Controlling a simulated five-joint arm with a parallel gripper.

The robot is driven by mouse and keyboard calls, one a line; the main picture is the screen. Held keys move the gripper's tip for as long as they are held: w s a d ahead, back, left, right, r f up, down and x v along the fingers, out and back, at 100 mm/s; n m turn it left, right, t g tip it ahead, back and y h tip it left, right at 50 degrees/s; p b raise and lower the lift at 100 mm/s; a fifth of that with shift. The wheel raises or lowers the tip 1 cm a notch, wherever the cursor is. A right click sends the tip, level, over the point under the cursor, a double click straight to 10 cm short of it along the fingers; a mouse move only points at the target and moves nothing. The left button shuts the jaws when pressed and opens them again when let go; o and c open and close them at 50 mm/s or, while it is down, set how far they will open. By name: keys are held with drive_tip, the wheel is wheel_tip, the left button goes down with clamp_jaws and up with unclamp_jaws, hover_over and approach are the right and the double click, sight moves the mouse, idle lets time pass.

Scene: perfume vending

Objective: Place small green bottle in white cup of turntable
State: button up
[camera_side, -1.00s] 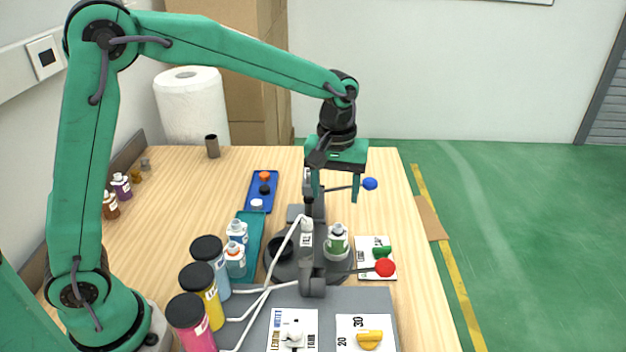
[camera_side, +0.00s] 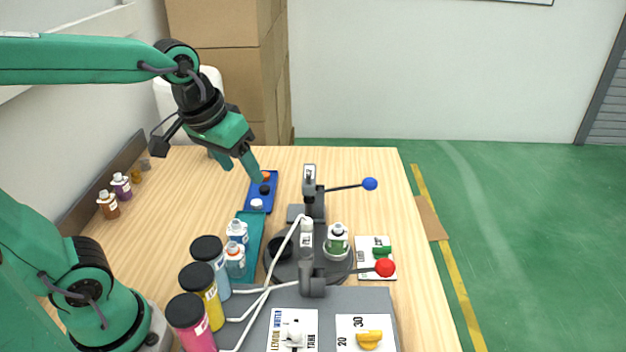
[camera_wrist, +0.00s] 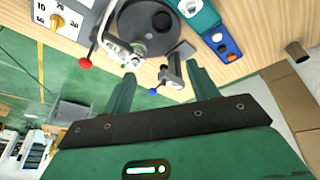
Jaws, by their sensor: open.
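The small green bottle (camera_side: 338,238), with a white cap and a green label, stands upright on the right side of the dark turntable (camera_side: 318,273). Its base sits in the white cup (camera_side: 336,255), whose pale rim shows around it. My gripper (camera_side: 240,172) is open and empty, tilted in the air over the back left of the table, well away from the bottle. In the wrist view my open fingers (camera_wrist: 158,82) have nothing between them.
A dark cup (camera_side: 280,247) is on the turntable's left. Two presses with a blue knob (camera_side: 370,184) and a red knob (camera_side: 385,267) stand around it. A teal tray (camera_side: 252,226) holds bottles; a blue tray (camera_side: 262,188) holds caps. Tall colored bottles (camera_side: 203,285) stand front left.

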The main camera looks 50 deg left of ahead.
drive_tip(key=s+a+f+m+t, duration=0.1)
drive_tip(key=s+m, duration=0.1)
drive_tip(key=s, duration=0.4)
drive_tip(key=shift+a+t, duration=0.3)
drive_tip(key=shift+a, duration=0.05)
drive_tip(key=shift+c, duration=0.5)
